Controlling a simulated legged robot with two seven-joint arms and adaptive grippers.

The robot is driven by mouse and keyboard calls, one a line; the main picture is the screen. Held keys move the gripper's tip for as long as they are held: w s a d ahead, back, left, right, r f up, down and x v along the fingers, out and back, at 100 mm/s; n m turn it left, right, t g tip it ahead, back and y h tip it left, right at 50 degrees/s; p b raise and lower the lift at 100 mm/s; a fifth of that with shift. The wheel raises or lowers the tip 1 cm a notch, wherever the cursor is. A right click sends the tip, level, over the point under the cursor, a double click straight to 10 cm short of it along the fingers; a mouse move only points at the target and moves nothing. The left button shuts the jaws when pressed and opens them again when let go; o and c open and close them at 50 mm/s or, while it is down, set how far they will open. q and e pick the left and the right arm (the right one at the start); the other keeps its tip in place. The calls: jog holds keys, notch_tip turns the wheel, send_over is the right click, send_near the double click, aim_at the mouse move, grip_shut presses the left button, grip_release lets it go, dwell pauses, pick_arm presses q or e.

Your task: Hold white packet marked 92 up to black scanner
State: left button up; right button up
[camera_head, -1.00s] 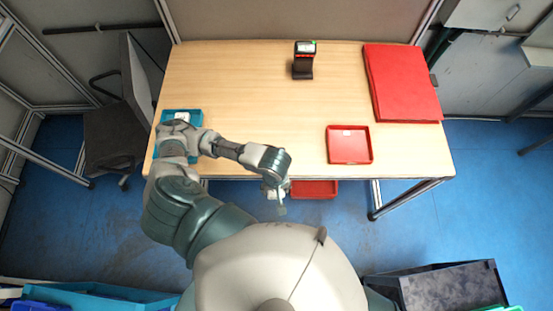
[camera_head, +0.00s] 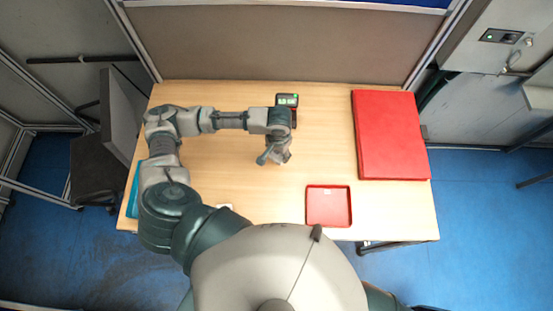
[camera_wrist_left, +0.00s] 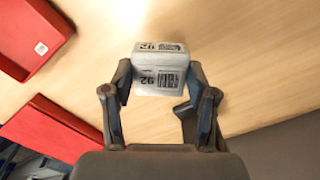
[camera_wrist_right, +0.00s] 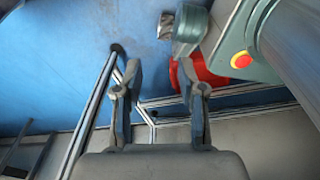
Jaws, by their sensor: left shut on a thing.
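The white packet marked 92 (camera_wrist_left: 160,68) is between the fingers of my left gripper (camera_wrist_left: 157,86) in the left wrist view; its number and barcodes face that camera. My left gripper also shows in the head view (camera_head: 273,155), above the table just in front of the black scanner (camera_head: 294,117). My left wrist partly covers the scanner, whose small display is lit green. I cannot make out the packet in the head view. My right gripper (camera_wrist_right: 159,80) is open and empty in the right wrist view, and is out of the head view.
A red tray (camera_head: 328,206) stands near the table's front edge. A large red box (camera_head: 390,135) lies at the right. A teal bin (camera_head: 131,192) at the left is mostly behind my arm. A brown panel (camera_head: 280,45) stands behind.

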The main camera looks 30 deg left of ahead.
pick_arm(q)
jog(key=shift+w+a+r, duration=0.1)
jog(key=shift+w+r, duration=0.05)
jog(key=shift+w, duration=0.75)
jog(key=shift+w+a+f, duration=0.1)
jog(key=shift+w+f, duration=0.2)
jog(key=shift+f, duration=0.05)
jog(key=w+f+b, duration=0.1)
jog(key=w+a+f+b, duration=0.1)
jog(key=b, duration=0.1)
jog(key=w+f+b, duration=0.1)
jog(key=f+b, duration=0.1)
jog(key=shift+a, duration=0.35)
jog(key=shift+w+a+f+b, duration=0.1)
jog(key=shift+w+a+b, duration=0.15)
jog(key=shift+b, duration=0.25)
pick_arm(e)
notch_tip(320, 180, down, 6)
jog(key=s, duration=0.1)
jog(key=shift+d, duration=0.25)
pick_arm(q)
jog(key=shift+d, duration=0.15)
